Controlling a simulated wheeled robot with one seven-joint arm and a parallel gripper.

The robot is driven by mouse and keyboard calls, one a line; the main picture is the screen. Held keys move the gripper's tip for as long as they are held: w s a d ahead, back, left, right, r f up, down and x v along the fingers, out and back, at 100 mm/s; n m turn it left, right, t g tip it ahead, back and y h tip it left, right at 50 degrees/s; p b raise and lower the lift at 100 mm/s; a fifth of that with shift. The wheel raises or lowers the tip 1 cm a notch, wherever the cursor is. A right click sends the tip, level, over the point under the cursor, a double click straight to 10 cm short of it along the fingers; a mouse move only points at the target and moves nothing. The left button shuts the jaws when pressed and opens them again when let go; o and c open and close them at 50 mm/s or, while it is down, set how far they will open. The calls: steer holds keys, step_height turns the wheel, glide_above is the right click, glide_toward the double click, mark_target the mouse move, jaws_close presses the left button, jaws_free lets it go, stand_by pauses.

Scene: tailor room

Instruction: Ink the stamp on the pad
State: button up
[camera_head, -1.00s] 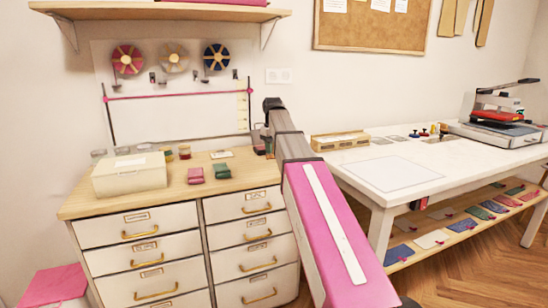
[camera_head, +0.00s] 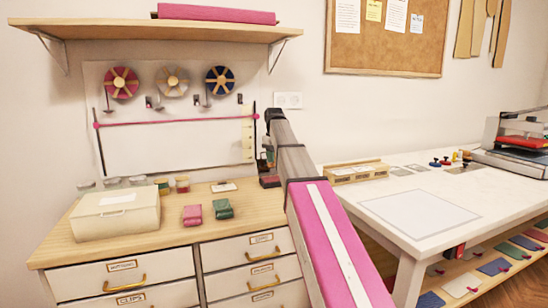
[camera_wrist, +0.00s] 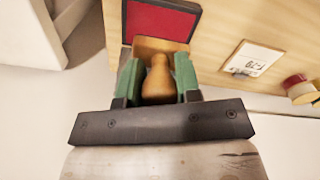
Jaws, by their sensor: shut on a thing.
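My gripper (camera_wrist: 158,84) is shut on a wooden stamp (camera_wrist: 158,76) and holds it by its rounded handle between the green fingers. The stamp's wider wooden base shows beyond the fingers, and its printing face is hidden. A red ink pad (camera_wrist: 160,22) in a dark case lies just beyond the stamp in the wrist view. The stamp overlaps the pad's near edge in that picture; I cannot tell whether they touch. In the head view the pad (camera_head: 270,181) is at the right end of the drawer cabinet top, just below my gripper (camera_head: 264,160), which is partly hidden by my arm.
A small card (camera_wrist: 252,58) lies right of the pad in the wrist view. A white table (camera_head: 470,205) stands to the right.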

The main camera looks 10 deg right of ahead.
mark_target(274, 166)
steer(key=shift+f, duration=2.5)
steer(key=shift+f, duration=0.6)
steer(key=shift+s+f, duration=0.2)
steer(key=shift+f, duration=0.3)
jaws_close()
steer(key=shift+w+r, duration=0.2)
steer(key=shift+r, duration=3.5)
